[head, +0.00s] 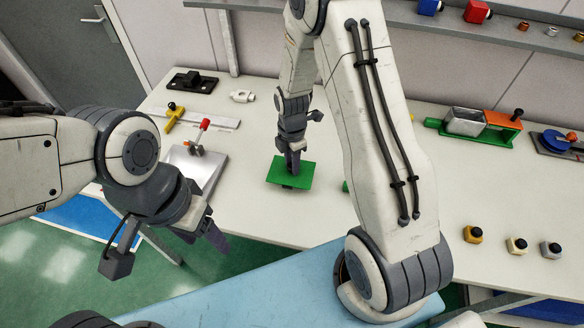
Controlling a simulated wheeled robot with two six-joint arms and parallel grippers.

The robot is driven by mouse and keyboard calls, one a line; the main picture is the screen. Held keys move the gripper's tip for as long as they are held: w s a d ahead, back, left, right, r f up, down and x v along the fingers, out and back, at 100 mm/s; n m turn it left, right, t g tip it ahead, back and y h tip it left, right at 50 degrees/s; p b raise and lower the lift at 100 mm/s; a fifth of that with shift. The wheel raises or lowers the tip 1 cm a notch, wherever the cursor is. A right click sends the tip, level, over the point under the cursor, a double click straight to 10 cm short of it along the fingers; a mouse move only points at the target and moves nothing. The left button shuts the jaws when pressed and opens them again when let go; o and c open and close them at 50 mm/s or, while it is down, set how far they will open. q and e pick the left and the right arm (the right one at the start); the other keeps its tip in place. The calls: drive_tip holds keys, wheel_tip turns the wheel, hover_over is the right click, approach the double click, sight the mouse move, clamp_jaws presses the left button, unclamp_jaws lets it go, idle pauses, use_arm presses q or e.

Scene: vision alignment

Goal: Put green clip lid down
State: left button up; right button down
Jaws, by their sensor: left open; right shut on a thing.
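The green clip lid (281,177) is a flat green plate over the white table, left of my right arm's large link. My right gripper (293,168) points down from above and is shut on the lid. A small dark part shows under the lid's front edge; whether the lid touches the table I cannot tell. My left gripper (215,238) is open and empty, low at the left in front of the table edge.
A metal plate with a red-handled clamp (197,140), a yellow tool (173,117) and a black part (192,82) lie left of the lid. A green fixture (470,125) and several small knobs (473,235) stand at right. A green bit (346,186) shows beside my arm.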

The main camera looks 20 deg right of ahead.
wheel_tip(320, 180, down, 3)
drive_tip(key=shift+f+p, duration=0.15)
drive_tip(key=shift+p, duration=0.35)
drive_tip(key=shift+f, duration=0.15)
drive_tip(key=shift+f, duration=0.2)
drive_tip(key=c, duration=0.6)
unclamp_jaws()
drive_tip(key=shift+r, duration=0.1)
